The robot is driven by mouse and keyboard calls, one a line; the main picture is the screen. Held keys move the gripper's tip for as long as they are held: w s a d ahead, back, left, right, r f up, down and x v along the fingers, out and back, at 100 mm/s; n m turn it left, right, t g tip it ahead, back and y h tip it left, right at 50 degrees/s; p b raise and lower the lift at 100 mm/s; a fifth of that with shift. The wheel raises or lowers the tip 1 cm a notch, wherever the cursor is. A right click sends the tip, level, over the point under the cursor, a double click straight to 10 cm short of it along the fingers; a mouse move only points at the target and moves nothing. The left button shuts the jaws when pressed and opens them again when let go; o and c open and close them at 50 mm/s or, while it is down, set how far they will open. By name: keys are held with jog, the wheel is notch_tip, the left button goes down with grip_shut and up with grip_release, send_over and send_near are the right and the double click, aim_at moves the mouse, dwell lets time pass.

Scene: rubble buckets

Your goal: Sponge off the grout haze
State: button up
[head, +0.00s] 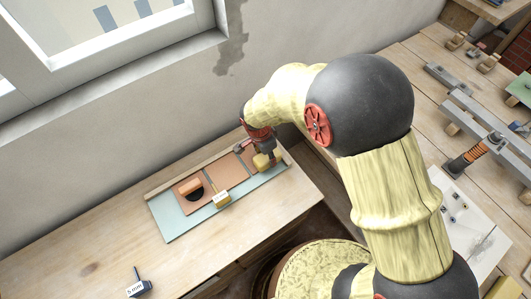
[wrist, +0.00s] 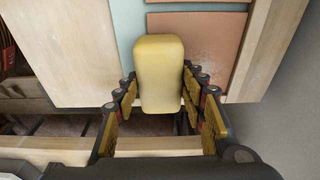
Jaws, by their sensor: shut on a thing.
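My gripper (head: 265,158) is shut on a yellow sponge (head: 262,162), at the right end of the tiled board. In the wrist view the sponge (wrist: 160,72) is upright in the picture, between the two black-and-yellow fingers. The pale blue-green board (head: 174,230) lies on the wooden bench and carries a row of terracotta tiles (head: 228,170). In the wrist view a tile (wrist: 205,40) with faint whitish marks lies behind the sponge. I cannot tell whether the sponge touches it. The sponge and gripper hide part of the right-hand tile.
A dark round item with an orange top (head: 191,187) sits on the left tile. A yellow item with a white label (head: 221,199) lies at the board's front edge. A tag marked 5 mm (head: 136,289) is at front left. The wall and window stand behind; the bench's left is clear.

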jog(key=shift+w+a+b, duration=0.2)
jog(key=shift+w+a, duration=0.6)
jog(key=shift+w, duration=0.3)
jog(key=shift+w+a+b, duration=0.25)
jog(key=shift+w+a, duration=0.6)
jog(key=shift+w, duration=0.2)
jog(key=shift+w+a+b, duration=0.2)
jog(key=shift+w+a, duration=0.6)
jog(key=shift+w, duration=0.3)
jog(key=shift+s+d+f, duration=0.1)
jog(key=shift+s+d, duration=0.6)
jog(key=shift+s, duration=0.25)
jog(key=shift+s+d+f, duration=0.1)
jog(key=shift+s+d, duration=0.6)
jog(key=shift+s, duration=0.2)
jog(key=shift+s+d+r, duration=0.1)
jog(key=shift+s+d, duration=0.5)
jog(key=shift+s, duration=0.2)
jog(key=shift+s+d, duration=0.6)
jog(key=shift+s, duration=0.2)
jog(key=shift+w+a+r+p, duration=0.1)
jog(key=shift+r+p, duration=1.85)
jog(key=shift+r, duration=1.75)
jog(key=shift+f, duration=0.2)
